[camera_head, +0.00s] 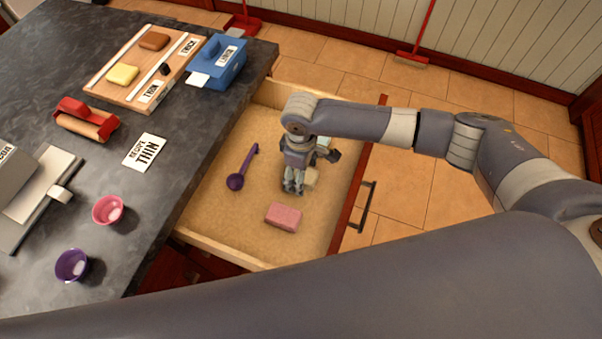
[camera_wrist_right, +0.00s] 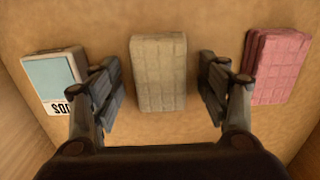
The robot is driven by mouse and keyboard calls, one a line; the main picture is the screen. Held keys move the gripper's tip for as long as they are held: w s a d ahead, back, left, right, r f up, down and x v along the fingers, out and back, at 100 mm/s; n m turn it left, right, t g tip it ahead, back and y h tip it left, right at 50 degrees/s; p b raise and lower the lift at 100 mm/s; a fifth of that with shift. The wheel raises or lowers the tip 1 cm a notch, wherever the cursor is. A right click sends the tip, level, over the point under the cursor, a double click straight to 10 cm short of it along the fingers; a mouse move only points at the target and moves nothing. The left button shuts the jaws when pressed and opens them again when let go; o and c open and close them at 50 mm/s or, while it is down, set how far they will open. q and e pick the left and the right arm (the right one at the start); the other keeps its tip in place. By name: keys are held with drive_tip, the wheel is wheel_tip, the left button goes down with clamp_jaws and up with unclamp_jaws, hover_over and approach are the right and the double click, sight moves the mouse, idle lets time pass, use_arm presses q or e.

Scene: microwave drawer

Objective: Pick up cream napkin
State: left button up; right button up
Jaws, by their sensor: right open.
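The cream napkin (camera_wrist_right: 159,72) is a folded, quilted block lying on the drawer floor. In the right wrist view it sits centred between the fingers of my right gripper (camera_wrist_right: 161,95). The fingers are open, one on each side of it, with a gap on both sides. In the head view my right gripper (camera_head: 292,188) points down into the open drawer, and the cream napkin (camera_head: 312,178) shows partly beside it. My left gripper is not in view.
A pink napkin (camera_wrist_right: 278,66) lies to the right of the cream one, and a light-blue labelled box (camera_wrist_right: 56,78) to the left. A purple ladle (camera_head: 237,181) lies in the open drawer (camera_head: 222,246). The counter holds a blue box (camera_head: 217,62) and a cutting board (camera_head: 128,93).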

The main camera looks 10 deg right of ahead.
drive_tip(key=c, duration=1.1)
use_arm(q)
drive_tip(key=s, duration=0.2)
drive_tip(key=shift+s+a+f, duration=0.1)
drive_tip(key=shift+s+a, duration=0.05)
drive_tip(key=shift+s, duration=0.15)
use_arm(e)
drive_tip(key=shift+o, duration=0.2)
drive_tip(key=shift+r, duration=0.2)
wheel_tip(320, 180, up, 9)
drive_tip(key=shift+f, duration=0.2)
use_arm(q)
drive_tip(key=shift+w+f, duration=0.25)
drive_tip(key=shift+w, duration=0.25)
use_arm(e)
drive_tip(key=shift+r, duration=0.55)
